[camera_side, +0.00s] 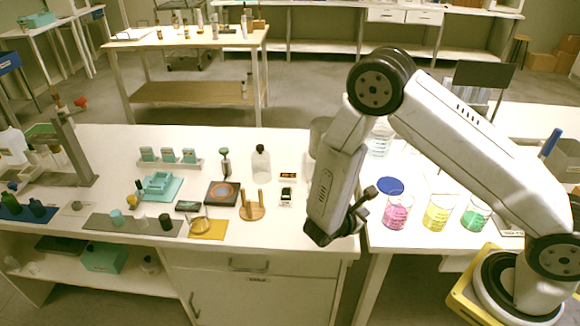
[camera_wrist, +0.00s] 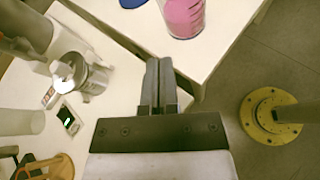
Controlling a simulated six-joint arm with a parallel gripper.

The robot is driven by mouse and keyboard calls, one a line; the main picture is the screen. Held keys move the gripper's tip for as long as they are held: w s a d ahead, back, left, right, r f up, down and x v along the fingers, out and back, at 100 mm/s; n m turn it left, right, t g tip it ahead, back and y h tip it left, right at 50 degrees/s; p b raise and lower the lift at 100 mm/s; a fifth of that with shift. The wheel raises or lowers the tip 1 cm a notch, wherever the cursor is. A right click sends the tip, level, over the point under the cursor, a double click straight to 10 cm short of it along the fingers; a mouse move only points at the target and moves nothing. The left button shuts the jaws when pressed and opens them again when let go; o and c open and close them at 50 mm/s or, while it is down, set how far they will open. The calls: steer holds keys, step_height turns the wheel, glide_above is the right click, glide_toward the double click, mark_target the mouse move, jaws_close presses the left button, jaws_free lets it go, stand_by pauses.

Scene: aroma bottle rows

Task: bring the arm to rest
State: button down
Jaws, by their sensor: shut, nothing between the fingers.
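My gripper (camera_wrist: 158,68) shows in the wrist view with its two dark fingers side by side and closed, nothing between them. It is over the gap at the corner between the white benches. In the side view my arm is bent, and its last link hangs down in front of the right end of the left bench (camera_side: 240,232). The details of the fingers are hard to make out there. A beaker of pink liquid (camera_side: 397,213) stands to the right of the wrist, apart from it; it also shows at the top of the wrist view (camera_wrist: 184,16).
Beakers of yellow (camera_side: 438,213) and green liquid (camera_side: 476,214) and a blue disc (camera_side: 390,185) stand on the right bench. A clear bottle (camera_side: 261,165), a wooden stand (camera_side: 252,207) and a teal holder (camera_side: 157,187) are on the left bench. Floor lies below the gap.

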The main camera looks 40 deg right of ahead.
steer(key=s+a+r+m+t+y, duration=0.1)
steer(key=s+a+r+m+y, duration=0.2)
steer(key=r+m+y, duration=0.3)
steer(key=s+a+r+m+t+y, duration=0.1)
steer(key=s+a+r+m+y, duration=0.2)
steer(key=r+m+y, duration=0.4)
steer(key=r+m, duration=0.1)
steer(key=m, duration=0.2)
